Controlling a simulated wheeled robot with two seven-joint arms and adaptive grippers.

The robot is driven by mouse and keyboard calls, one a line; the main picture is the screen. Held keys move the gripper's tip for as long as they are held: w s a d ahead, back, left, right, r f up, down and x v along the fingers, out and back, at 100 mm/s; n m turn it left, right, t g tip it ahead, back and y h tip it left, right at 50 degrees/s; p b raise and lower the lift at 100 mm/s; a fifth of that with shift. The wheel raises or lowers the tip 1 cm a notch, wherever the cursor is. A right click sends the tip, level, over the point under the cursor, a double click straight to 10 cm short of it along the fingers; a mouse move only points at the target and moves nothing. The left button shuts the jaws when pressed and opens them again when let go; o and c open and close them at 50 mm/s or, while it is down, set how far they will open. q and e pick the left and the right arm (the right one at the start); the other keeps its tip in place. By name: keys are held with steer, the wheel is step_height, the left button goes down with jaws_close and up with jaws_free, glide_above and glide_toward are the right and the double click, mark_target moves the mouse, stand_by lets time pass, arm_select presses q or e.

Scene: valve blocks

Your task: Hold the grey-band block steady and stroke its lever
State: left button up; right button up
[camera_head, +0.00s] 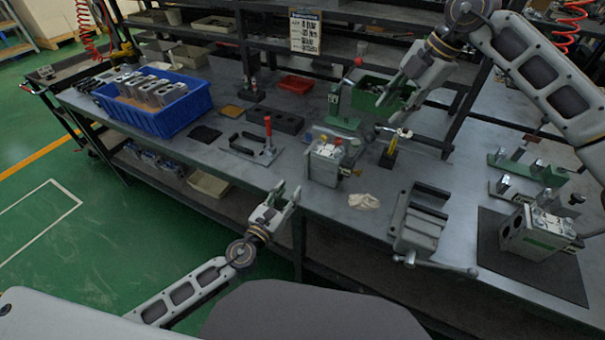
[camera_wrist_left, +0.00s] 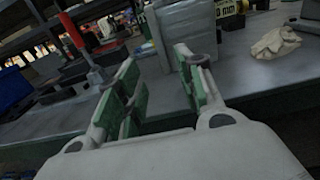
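A grey valve block (camera_head: 323,166) stands upright near the middle of the bench, with red and yellow parts on top; its band is too small to make out. In the left wrist view a pale block (camera_wrist_left: 187,35) stands beyond the fingers. A second valve block (camera_head: 533,234), with a green band, sits on a dark mat at the right. My left gripper (camera_head: 284,196) is open and empty at the bench's front edge, apart from the block; its green-padded fingers show in the wrist view (camera_wrist_left: 160,85). My right gripper (camera_head: 399,98) looks open, raised over the back of the bench.
A grey vise (camera_head: 418,228) and a crumpled cloth (camera_head: 363,201) lie right of the middle block. A red-handled toggle clamp (camera_head: 266,145) is to its left. A blue bin (camera_head: 178,124) of parts stands far left, and a green bin (camera_head: 372,96) behind.

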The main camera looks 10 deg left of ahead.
mark_target(305, 170)
arm_select(q)
steer(key=shift+x, duration=4.9)
steer(key=shift+c, duration=0.4)
jaws_close()
